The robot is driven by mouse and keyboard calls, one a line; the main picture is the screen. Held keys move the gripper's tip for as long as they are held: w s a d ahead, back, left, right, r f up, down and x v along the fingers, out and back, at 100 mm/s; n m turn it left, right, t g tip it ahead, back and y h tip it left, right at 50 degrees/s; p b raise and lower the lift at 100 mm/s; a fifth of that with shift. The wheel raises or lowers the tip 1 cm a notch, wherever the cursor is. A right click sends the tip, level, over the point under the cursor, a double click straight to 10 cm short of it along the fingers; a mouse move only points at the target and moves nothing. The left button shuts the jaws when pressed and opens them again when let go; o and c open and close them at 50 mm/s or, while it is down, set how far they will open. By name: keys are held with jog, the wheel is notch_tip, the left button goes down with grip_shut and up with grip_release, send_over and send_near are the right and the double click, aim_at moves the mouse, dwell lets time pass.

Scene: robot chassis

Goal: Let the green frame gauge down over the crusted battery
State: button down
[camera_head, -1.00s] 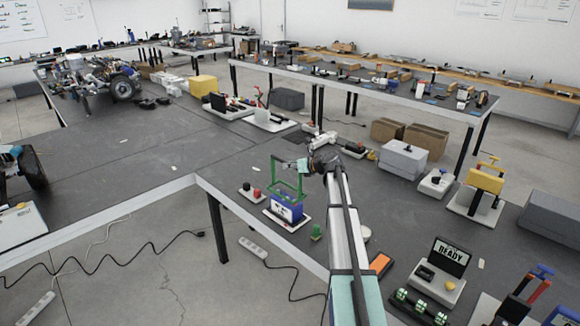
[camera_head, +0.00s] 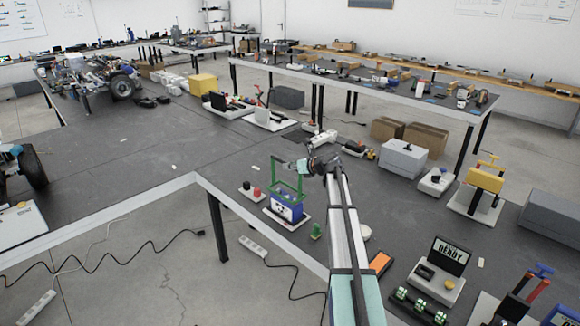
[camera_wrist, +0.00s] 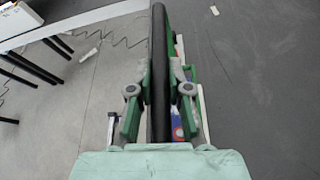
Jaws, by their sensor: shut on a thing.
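The green frame gauge (camera_head: 286,186) hangs upright from my gripper (camera_head: 297,166). In the head view its lower part overlaps the upper part of the blue battery (camera_head: 288,210); I cannot tell whether it touches. The battery stands on a white base with a white label on its front. A small blue and red patch shows below the bar; most of the battery is hidden there.
A small base with a red and a black knob (camera_head: 252,191) stands left of the battery. A small green piece (camera_head: 316,231) stands to its front right. The table edge (camera_head: 225,206) is close on the left.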

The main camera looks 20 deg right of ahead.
aim_at(301, 187)
jog(key=shift+f+b, duration=1.7)
jog(key=shift+f, duration=3.4)
jog(key=c, duration=1)
grip_release()
jog(key=shift+s, duration=0.1)
jog(key=v, duration=1.2)
jog(key=shift+r, duration=0.1)
